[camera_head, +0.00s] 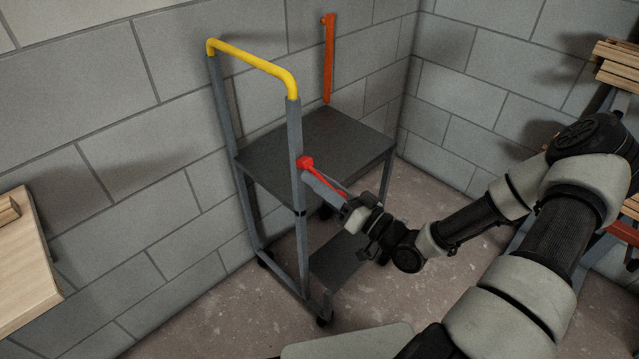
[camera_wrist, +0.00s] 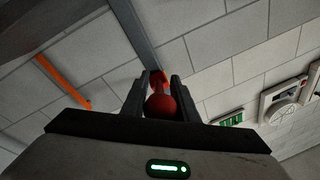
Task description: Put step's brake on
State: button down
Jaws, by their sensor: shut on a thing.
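The step (camera_head: 315,146) is a grey wheeled unit with a dark upper platform, a lower tread (camera_head: 338,262) and a yellow handrail (camera_head: 254,66). Its brake lever (camera_head: 325,178) is red, pivoted at a red block on the near upright post, and slopes down to the right. My gripper (camera_head: 349,207) is at the lever's lower right end. In the wrist view the gripper (camera_wrist: 161,98) is shut on the lever's red ball knob (camera_wrist: 160,106), with a finger on each side. The knob is hidden by the fingers in the head view.
An orange bar (camera_head: 328,60) is upright by the back wall, behind the platform. A wooden bench top (camera_head: 26,262) is at the left edge. Stacked battens (camera_head: 618,65) lie on a rack at the right. Concrete floor (camera_head: 440,280) is clear right of the step.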

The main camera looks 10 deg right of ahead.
jog(key=shift+f, duration=0.1)
jog(key=c, duration=1.4)
grip_release()
jog(key=p+v, duration=0.1)
jog(key=v, duration=1.6)
jog(key=shift+p, duration=0.35)
jog(key=shift+d, duration=0.15)
